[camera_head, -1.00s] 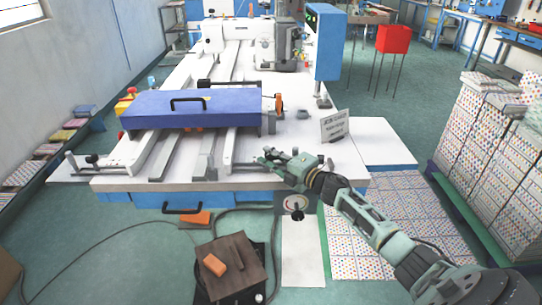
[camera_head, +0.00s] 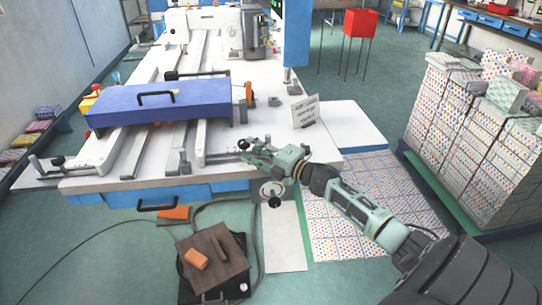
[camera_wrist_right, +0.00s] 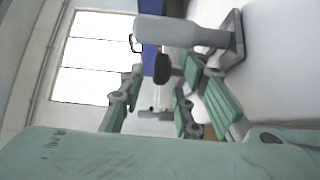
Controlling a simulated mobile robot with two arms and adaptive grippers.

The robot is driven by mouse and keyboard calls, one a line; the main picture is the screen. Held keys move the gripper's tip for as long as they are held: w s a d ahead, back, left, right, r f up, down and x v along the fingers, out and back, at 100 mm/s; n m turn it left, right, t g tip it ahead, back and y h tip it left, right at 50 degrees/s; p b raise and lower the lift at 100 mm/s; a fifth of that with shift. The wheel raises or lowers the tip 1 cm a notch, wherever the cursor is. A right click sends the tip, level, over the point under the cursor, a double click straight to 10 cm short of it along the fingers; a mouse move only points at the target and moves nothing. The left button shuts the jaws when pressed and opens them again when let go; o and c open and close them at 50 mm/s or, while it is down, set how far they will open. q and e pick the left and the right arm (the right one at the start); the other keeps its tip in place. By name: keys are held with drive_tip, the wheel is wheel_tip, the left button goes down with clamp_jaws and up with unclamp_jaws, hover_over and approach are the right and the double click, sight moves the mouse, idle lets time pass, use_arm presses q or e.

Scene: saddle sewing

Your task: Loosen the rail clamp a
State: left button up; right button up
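A rail-end fitting with a black knob (camera_head: 243,145) sits at the front right of the white machine table, and it may be the rail clamp a; I see no label. My right gripper (camera_head: 256,154) is at this fitting, low over the table's front edge. In the right wrist view, the gripper's green fingers (camera_wrist_right: 155,105) are spread apart. The black knob (camera_wrist_right: 162,68) shows beyond and between them, beside a grey cylindrical part (camera_wrist_right: 185,33). Whether a finger touches the knob cannot be told. A similar black knob (camera_head: 57,160) is at the front left. My left gripper is out of view.
A blue cover (camera_head: 160,103) with a black handle spans the rails. An orange knob (camera_head: 248,92) stands at its right end. A small sign (camera_head: 305,111) stands right of the gripper. A round dial (camera_head: 271,188) is on the table front. Stacked boxes (camera_head: 480,140) stand at right.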

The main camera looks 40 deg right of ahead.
drive_tip(key=v, duration=0.7)
drive_tip(key=shift+s, duration=0.2)
